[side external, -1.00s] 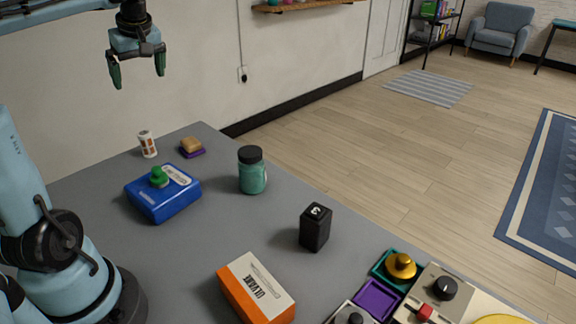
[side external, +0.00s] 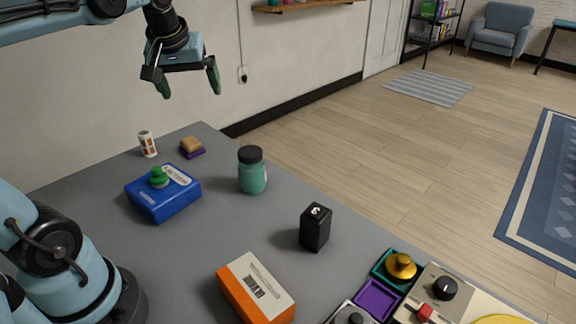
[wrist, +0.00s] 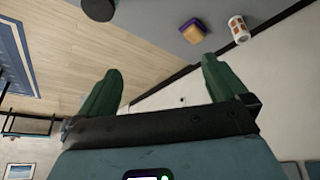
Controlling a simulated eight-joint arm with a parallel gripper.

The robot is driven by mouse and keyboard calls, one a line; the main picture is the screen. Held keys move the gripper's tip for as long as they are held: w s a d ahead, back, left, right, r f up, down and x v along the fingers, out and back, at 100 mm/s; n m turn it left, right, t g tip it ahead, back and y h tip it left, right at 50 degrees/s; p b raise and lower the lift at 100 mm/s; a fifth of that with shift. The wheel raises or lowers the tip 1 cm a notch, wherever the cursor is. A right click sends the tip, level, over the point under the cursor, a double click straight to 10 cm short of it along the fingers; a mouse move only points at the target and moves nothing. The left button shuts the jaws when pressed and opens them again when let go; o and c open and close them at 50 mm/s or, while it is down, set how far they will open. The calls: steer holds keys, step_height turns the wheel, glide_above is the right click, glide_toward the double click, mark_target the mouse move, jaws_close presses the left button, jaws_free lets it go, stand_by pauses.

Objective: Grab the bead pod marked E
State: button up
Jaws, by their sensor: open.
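A black upright pod (side external: 315,228) with a small white mark on its top stands on the grey table in the side external view. The mark is too small to read surely; it could be an E seen turned. My gripper (side external: 190,88) is open and empty, high above the far left part of the table and well apart from the pod. In the wrist view my gripper (wrist: 160,66) shows two spread green fingers with nothing between them. I cannot make out the pod in the wrist view.
A teal jar (side external: 252,175) with a black lid stands left of the pod. A blue box (side external: 150,205) with a green knob, an orange-and-white box (side external: 238,298), a white cup (side external: 147,145) and a small purple-based block (side external: 193,153) are around. Trays (side external: 375,300) lie at right.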

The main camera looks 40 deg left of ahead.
steer(key=s+d+f+m+t+h, duration=0.1)
steer(key=d+f+m, duration=0.2)
steer(key=d, duration=0.2)
steer(key=s+d+f+m+t+h, duration=0.1)
steer(key=d+f+m, duration=0.2)
steer(key=d+f, duration=0.1)
steer(key=s+d+f+m+t+h, duration=0.1)
steer(key=d+f+m, duration=0.2)
steer(key=d, duration=0.2)
steer(key=shift+s+d+f, duration=0.25)
steer(key=shift+d+f, duration=0.1)
steer(key=shift+d, duration=0.05)
steer(key=shift+c, duration=1.1)
steer(key=shift+d+m, duration=0.1)
steer(key=shift+m, duration=0.2)
steer(key=shift+c, duration=1.6)
